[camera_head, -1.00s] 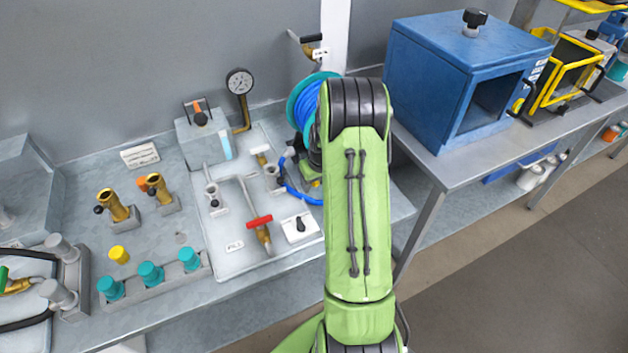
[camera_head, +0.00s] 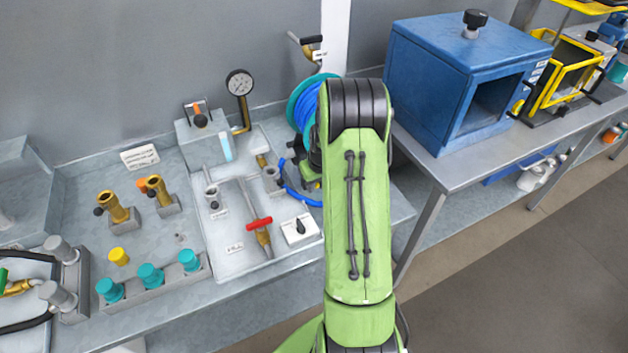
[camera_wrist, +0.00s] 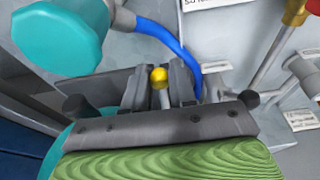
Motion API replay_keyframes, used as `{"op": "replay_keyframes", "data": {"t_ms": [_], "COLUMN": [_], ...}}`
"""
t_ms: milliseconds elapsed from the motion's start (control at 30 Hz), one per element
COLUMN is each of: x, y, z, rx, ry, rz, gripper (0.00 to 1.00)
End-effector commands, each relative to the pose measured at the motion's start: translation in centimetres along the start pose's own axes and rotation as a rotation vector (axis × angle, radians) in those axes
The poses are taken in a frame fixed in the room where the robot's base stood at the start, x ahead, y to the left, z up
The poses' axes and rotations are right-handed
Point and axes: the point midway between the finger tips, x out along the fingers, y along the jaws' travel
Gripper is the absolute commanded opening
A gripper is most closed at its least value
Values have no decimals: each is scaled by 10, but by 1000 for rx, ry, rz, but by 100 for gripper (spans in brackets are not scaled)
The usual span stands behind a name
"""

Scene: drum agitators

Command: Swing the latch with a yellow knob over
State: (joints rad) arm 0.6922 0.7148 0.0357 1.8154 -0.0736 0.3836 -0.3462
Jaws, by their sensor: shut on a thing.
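The latch's yellow knob (camera_wrist: 159,75) shows in the wrist view, sitting between my two gripper fingers. My gripper (camera_wrist: 160,88) is shut on the knob, with one dark finger on each side of it. A short pale stem shows below the knob; the rest of the latch is hidden by my gripper. In the head view my green arm covers the gripper and the latch, close to the blue hose reel (camera_head: 303,105).
A teal knob (camera_wrist: 62,35) and a blue hose (camera_wrist: 170,45) lie close to my gripper. A panel with a red-handled valve (camera_head: 258,224) is left of my arm. A blue box (camera_head: 430,85) stands on the right bench.

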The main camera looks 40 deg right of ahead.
Motion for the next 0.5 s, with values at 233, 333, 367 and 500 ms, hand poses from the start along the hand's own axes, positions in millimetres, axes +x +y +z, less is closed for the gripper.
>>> {"op": "replay_keyframes", "data": {"t_ms": [233, 333, 367, 500], "x": [-24, -25, -25, -24], "y": [0, 0, 0, 0], "z": [-3, -3, -3, -3], "rx": [-2, -2, -2, -2], "ry": [9, 9, 9, 9], "rz": [2, 1, 1, 1], "gripper": [4, 4, 3, 3]}}
